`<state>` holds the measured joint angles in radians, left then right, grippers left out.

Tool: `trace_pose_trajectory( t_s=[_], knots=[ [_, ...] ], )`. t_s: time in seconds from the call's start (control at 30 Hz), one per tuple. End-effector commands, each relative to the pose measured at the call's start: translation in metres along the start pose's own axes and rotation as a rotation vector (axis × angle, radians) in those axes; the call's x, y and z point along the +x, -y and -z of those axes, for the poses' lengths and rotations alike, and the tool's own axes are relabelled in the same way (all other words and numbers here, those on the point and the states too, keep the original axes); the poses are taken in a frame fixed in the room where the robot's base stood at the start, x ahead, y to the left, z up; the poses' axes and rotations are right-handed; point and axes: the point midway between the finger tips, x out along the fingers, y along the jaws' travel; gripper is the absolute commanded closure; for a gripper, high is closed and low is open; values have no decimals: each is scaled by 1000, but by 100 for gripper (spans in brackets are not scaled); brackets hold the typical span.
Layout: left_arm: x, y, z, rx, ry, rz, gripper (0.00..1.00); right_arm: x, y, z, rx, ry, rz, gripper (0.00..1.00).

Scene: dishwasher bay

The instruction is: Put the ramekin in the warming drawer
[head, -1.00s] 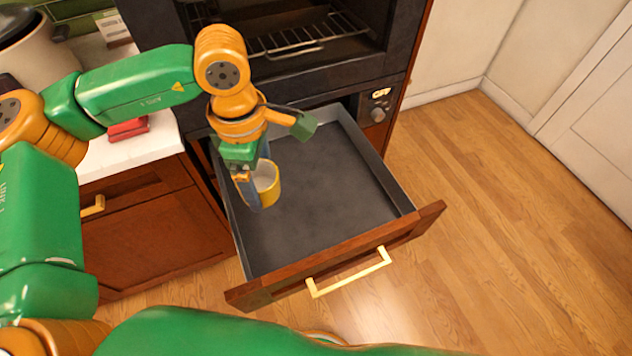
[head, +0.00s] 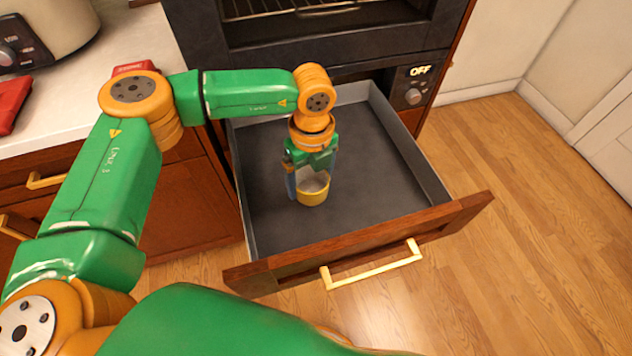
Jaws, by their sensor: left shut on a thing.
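The ramekin (head: 313,196) is a small yellow cup with a white inside. It is upright, within the walls of the open warming drawer (head: 390,183), left of its middle. My left gripper (head: 311,184) is shut on the ramekin from above, with blue-grey fingers at its sides. I cannot tell whether the ramekin's base touches the drawer floor. The drawer is pulled out, with a dark bare floor, grey walls and a wooden front. My right gripper is not in view.
The oven (head: 330,30) stands above the drawer, with a control knob (head: 413,96) and an "OFF" display. The drawer's right side is empty. Wooden floor lies clear at right.

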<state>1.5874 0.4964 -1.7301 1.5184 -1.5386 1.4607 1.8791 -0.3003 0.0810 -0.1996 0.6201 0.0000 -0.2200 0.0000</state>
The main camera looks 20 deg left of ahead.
Motion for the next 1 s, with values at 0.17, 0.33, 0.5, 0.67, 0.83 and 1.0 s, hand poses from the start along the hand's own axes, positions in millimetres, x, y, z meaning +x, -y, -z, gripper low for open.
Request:
trace_pose_trajectory(
  t_s=[0.17, 0.33, 0.5, 0.67, 0.83, 1.0],
  knots=[
    [34, 1, 0, 0, -2, -3, 78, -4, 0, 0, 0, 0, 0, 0],
    [49, 2, 0, 1, 0, 1, 78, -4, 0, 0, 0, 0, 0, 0],
    [49, 2, 0, 2, 0, 1, 78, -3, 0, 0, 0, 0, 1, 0],
    [52, 2, 0, 2, 0, 1, 0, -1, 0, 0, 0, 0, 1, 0],
    [51, 2, 0, 2, 0, 1, 0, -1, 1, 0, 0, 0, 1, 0],
    [37, 3, -1, 2, 1, 4, 0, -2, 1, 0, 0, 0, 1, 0]
  ],
)
